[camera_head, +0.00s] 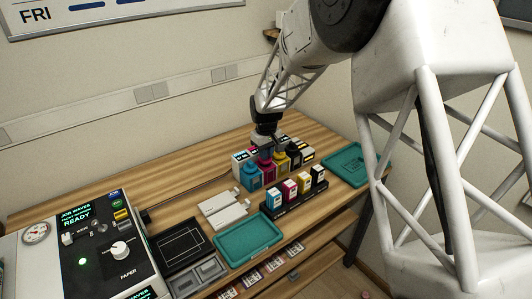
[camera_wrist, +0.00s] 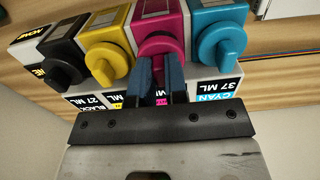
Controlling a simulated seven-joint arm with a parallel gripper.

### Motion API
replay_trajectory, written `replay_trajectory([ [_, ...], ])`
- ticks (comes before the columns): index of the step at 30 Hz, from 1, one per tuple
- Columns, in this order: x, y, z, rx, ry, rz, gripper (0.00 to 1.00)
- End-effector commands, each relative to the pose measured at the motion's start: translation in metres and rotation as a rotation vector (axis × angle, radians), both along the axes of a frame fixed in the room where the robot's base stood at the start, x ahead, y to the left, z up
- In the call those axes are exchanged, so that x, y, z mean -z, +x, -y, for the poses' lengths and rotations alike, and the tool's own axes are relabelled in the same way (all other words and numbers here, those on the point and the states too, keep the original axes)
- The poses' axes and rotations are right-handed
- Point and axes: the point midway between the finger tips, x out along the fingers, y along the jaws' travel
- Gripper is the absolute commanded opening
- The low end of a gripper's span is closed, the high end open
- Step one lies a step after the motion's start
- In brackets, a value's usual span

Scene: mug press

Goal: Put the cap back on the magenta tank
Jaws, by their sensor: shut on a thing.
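The magenta tank (camera_wrist: 158,24) stands between the yellow tank (camera_wrist: 106,24) and the cyan tank (camera_wrist: 215,14) in the wrist view. It also shows in the head view (camera_head: 269,174), partly hidden under my gripper. My gripper (camera_wrist: 160,88) has its blue fingers shut on the magenta cap (camera_wrist: 160,44), at the front of the magenta tank. The cap appears to touch the tank; whether it is fully seated I cannot tell. In the head view my gripper (camera_head: 265,146) points down over the row of tanks. The yellow, cyan and black (camera_wrist: 60,47) tanks have their caps on.
Several small cartridges stand in a black rack (camera_head: 296,199) in front of the tanks. Teal trays lie at the front (camera_head: 248,238) and right (camera_head: 358,163). White pieces (camera_head: 222,209) lie left of the rack. A control panel (camera_head: 90,245) stands at the left.

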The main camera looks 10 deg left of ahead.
Motion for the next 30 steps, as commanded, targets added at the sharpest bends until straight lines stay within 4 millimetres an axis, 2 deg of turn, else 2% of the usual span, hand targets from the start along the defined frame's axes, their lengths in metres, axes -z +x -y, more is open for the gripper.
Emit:
replay_trajectory([
  [5, 0.0001, -0.0001, 0.0001, 0.000, 0.000, 0.000, 0.00],
  [6, 0.0001, -0.0001, 0.0001, 0.000, 0.000, 0.000, 0.17],
  [11, 0.0001, -0.0001, 0.0000, 0.000, 0.000, 0.000, 0.41],
  [17, 0.0002, -0.0001, 0.0000, 0.000, 0.000, 0.000, 0.43],
  [22, 0.0002, -0.0002, 0.0001, 0.000, 0.000, 0.000, 0.68],
  [30, 0.0001, -0.0001, 0.0000, 0.000, 0.000, 0.000, 0.69],
])
